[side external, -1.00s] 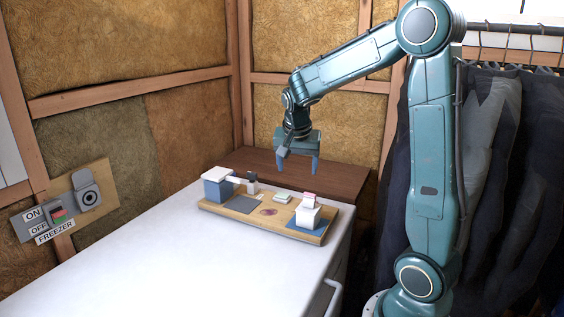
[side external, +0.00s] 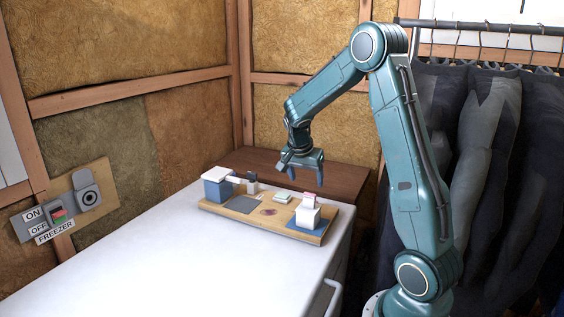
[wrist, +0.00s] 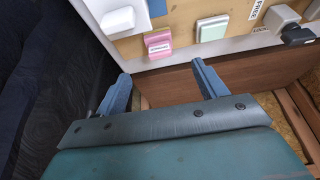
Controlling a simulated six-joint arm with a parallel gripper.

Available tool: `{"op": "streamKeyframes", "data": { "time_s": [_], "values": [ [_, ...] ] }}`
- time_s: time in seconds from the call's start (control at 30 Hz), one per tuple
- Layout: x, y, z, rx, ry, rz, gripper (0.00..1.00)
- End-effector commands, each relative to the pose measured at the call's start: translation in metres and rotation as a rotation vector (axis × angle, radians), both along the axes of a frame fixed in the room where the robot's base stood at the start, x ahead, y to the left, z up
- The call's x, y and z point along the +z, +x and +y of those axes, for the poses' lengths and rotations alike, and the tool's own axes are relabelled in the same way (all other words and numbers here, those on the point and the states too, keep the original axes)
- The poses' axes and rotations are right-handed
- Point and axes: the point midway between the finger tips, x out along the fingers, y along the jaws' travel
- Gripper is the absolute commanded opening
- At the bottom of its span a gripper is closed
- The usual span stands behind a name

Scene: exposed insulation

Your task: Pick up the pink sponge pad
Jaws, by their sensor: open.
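The pink sponge pad (side external: 309,196) is a small pink block on the wooden board, just behind a white block. In the wrist view the pink pad (wrist: 158,42) has a pale piece across its middle and lies near the board's edge, beyond and between my fingers. My gripper (side external: 302,176) is open and empty, above the back edge of the board and apart from the pad. In the wrist view my gripper (wrist: 162,84) has its two blue fingers spread wide, with nothing between them.
The wooden board (side external: 268,228) lies on a white freezer top (side external: 170,262). On it are a white block (side external: 308,214), a pale green pad (side external: 282,197), a blue box with a white top (side external: 217,188) and a grey mat (side external: 243,203). The front of the freezer top is clear.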

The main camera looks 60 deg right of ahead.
Motion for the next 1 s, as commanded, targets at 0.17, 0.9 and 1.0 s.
{"op": "streamKeyframes", "data": {
  "time_s": [0.17, 0.9, 1.0],
  "values": [
    [-0.027, -0.001, -0.011, -0.003, 0.001, 0.002, 0.71],
    [-0.065, -0.001, -0.026, -0.001, 0.001, 0.002, 0.71],
    [-0.076, -0.001, -0.031, -0.001, 0.002, 0.002, 0.71]
  ]
}}
